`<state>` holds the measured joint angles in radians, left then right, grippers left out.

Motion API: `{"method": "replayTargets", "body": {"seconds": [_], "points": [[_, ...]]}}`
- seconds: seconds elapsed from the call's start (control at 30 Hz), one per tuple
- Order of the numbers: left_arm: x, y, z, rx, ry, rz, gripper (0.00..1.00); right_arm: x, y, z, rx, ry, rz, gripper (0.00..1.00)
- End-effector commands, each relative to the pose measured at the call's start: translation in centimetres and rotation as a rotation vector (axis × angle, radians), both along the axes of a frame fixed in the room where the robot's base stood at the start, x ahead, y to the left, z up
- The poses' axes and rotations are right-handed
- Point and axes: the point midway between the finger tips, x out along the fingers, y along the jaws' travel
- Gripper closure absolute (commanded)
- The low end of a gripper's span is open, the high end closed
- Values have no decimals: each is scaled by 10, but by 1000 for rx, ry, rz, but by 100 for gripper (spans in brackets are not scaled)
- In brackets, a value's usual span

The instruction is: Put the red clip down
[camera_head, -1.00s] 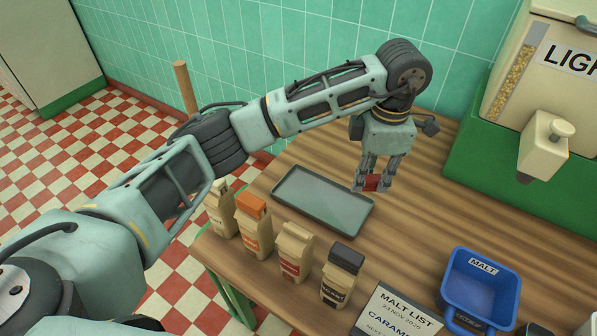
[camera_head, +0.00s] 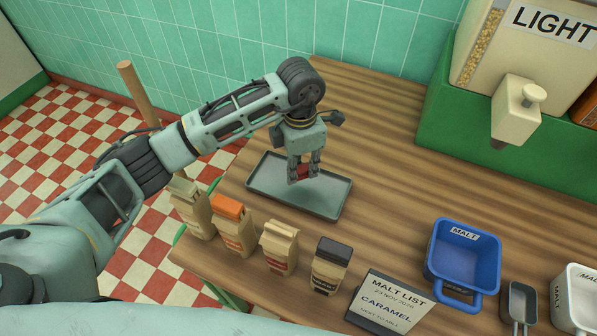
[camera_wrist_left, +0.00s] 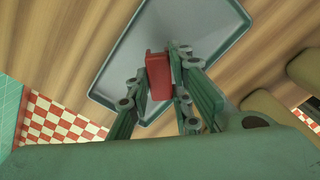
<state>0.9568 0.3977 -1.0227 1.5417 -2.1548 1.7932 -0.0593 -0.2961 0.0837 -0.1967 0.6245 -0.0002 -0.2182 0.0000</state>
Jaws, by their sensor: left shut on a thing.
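The red clip (camera_head: 304,172) is between the fingers of my left gripper (camera_head: 303,178), which is shut on it. In the left wrist view the clip (camera_wrist_left: 158,76) shows as a red block between the green finger links of the gripper (camera_wrist_left: 160,82). Clip and gripper are over the grey tray (camera_head: 262,190), which lies flat and empty on the wooden table. The tray (camera_wrist_left: 112,88) fills the background in the wrist view. I cannot tell whether the clip touches the tray. My right gripper is not in view.
Several malt bags, including an orange-topped one (camera_head: 233,226) and a black-topped one (camera_head: 331,265), stand in front of the tray. A malt list sign (camera_head: 390,303), a blue bin (camera_head: 464,255) and a scoop (camera_head: 520,303) are to the right. The table right of the tray is clear.

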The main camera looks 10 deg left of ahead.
Motion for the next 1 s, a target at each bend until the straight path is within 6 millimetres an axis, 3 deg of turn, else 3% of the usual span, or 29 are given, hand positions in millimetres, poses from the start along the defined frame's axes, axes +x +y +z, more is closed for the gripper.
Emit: {"method": "replayTargets", "body": {"seconds": [0.2, 0.4, 0.73, 0.77, 1.0], "points": [[-1, 2, -17, 0, 4, 1, 94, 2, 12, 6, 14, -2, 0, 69], [0, 2, -41, 0, 1, 0, 94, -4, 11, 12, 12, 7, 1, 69], [1, 2, -46, 1, -1, 0, 94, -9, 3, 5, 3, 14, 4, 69], [1, 2, -45, 0, -1, 0, 78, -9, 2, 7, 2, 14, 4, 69], [1, 2, -44, 1, -1, 0, 61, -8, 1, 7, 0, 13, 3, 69]]}}
